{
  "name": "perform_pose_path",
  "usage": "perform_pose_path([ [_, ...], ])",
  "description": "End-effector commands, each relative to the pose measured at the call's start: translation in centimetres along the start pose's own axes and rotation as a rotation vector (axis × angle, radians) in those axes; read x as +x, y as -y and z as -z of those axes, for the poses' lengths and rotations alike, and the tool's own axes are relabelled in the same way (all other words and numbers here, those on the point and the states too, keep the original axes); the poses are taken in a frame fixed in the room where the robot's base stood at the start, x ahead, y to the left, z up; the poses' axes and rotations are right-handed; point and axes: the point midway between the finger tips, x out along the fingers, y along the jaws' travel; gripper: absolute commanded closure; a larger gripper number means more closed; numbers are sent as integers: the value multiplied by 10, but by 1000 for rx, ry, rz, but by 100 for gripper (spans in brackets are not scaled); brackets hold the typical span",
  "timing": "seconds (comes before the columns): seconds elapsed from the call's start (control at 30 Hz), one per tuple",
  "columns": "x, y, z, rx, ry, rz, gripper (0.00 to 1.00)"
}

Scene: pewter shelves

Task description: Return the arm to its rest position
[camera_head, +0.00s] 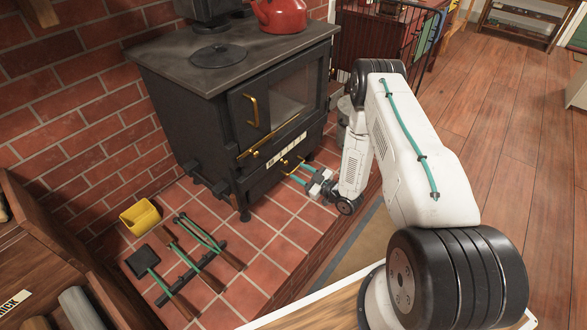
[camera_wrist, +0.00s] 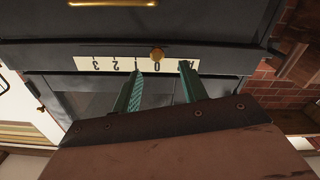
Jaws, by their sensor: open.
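My arm (camera_head: 420,165) is stretched out over the right edge of the brick hearth, its wrist bent down beside the black stove (camera_head: 262,118). My gripper (camera_head: 291,170) is in front of the stove's lower front, near a brass handle. Its two teal fingers stand apart with nothing seen between them. In the wrist view my gripper (camera_wrist: 160,68) points at the stove front, close to a pale number plate (camera_wrist: 110,63) and a round brass knob (camera_wrist: 157,54). That view is upside down. Whether the fingers touch the stove cannot be told.
A red kettle (camera_head: 281,14) is on the stove. A yellow bucket (camera_head: 140,217) and fire tools (camera_head: 190,262) lie on the tiled hearth (camera_head: 258,262). Wooden floor (camera_head: 505,115) lies open at right.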

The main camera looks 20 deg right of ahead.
Motion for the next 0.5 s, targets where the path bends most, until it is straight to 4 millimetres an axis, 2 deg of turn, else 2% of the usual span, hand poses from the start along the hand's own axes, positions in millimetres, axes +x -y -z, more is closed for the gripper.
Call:
perform_pose_path([
  [0.1,-13,0,0,1,1,-1,57],
  [0.2,-17,0,0,1,1,0,57],
  [0.5,-17,0,0,0,0,0,57],
])
